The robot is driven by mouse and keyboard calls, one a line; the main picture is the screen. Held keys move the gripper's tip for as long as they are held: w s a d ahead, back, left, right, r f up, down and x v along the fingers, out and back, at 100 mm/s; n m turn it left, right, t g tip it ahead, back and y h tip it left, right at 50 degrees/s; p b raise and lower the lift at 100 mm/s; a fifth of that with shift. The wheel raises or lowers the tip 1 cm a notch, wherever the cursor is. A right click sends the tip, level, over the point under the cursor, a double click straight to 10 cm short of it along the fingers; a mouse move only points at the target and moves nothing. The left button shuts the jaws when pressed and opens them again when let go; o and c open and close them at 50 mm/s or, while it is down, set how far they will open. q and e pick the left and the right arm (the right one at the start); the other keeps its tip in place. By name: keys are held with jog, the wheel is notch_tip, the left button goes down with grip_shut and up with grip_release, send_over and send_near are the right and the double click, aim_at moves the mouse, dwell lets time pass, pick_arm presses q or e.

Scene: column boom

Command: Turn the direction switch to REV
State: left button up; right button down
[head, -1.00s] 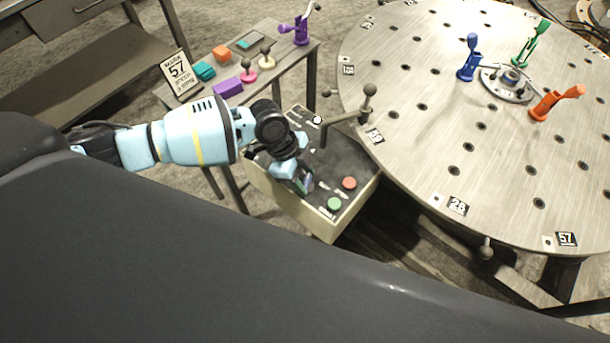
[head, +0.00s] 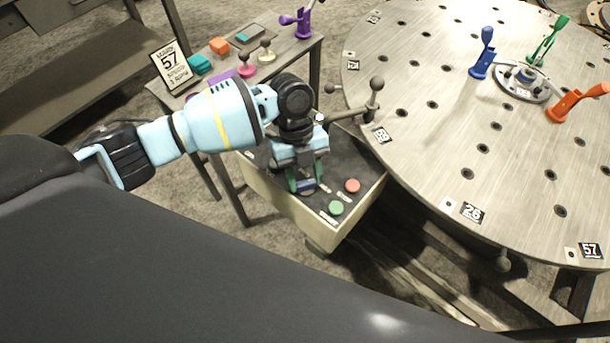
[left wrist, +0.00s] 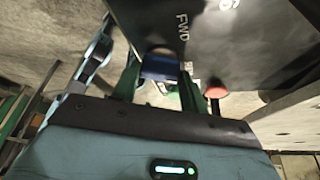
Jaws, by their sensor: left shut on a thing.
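The control box (head: 285,205) has a dark sloped top with a red button (head: 352,185) and a green button (head: 336,208). My left gripper (head: 306,186) points down onto this top, left of the red button. Its green fingers are shut on a blue switch knob, which shows between them in the left wrist view (left wrist: 160,67). An FWD label (left wrist: 182,26) is readable beside the knob in that view. The REV label cannot be made out. My gripper hides much of the panel around the knob. My right gripper is not in view.
A crank handle (head: 374,98) rises behind the box. The large round table (head: 440,140) with blue, green and orange clamps stands close on the right. A side table (head: 285,62) with small coloured parts and a 57 card (head: 172,66) stands behind my left arm.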

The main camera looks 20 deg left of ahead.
aim_at(303, 177)
pick_arm(q)
jog(key=shift+m, duration=0.5)
jog(key=o, duration=1)
jog(key=shift+d+v, duration=0.2)
jog(key=shift+v, duration=3.75)
